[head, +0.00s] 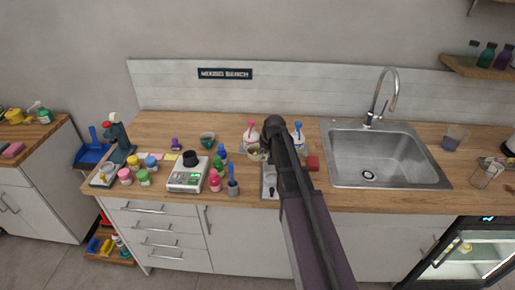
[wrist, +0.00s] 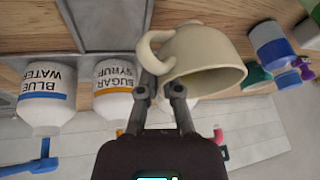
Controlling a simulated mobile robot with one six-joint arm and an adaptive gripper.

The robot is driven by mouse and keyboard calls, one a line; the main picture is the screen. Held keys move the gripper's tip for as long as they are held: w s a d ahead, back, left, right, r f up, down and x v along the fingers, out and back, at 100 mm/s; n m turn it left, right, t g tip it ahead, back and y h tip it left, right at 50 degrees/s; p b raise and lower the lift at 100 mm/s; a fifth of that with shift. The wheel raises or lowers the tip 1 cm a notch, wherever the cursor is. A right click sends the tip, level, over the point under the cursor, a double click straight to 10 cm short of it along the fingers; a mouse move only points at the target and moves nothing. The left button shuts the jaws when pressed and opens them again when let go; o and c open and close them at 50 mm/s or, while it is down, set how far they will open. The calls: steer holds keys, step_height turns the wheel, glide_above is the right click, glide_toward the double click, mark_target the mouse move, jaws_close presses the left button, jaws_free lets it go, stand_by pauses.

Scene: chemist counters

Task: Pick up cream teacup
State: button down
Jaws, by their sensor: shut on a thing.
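The cream teacup (wrist: 205,55) is large in the wrist view, with its mouth toward the lower right and its looped handle on the left. My gripper (wrist: 160,84) is shut on the cup at the handle side, with the fingertips at the handle's lower end. In the head view the cup (head: 254,154) shows as a small cream shape just left of my gripper (head: 268,140), near the back of the wooden counter. My arm hides part of the area around it there. I cannot tell from these frames whether the cup touches the counter.
In the wrist view, a blue water bottle (wrist: 43,98) and a sugar syrup bottle (wrist: 114,88) stand close by. In the head view, a sink (head: 372,152) is at right, with a scale (head: 187,176) and several small jars at left. A teal cup (head: 207,138) stands behind them.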

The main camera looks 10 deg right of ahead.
steer(key=shift+s+d+r+p, duration=0.2)
steer(key=shift+s+d, duration=0.45)
steer(key=shift+s, duration=1.15)
steer(key=shift+s+d+r+p, duration=0.15)
steer(key=shift+s+d, duration=0.5)
steer(key=shift+s, duration=1.15)
steer(key=shift+s+d+r+p, duration=0.2)
steer(key=shift+s+d, duration=0.45)
steer(key=shift+s, duration=1.15)
steer(key=shift+s+r, duration=0.1)
steer(key=shift+r, duration=0.05)
steer(key=shift+r+p, duration=0.2)
steer(key=shift+p, duration=0.1)
step_height(320, 180, up, 10)
steer(key=p, duration=0.9)
steer(key=shift+f+p, duration=0.15)
steer(key=shift+p, duration=0.2)
steer(key=shift+s, duration=0.2)
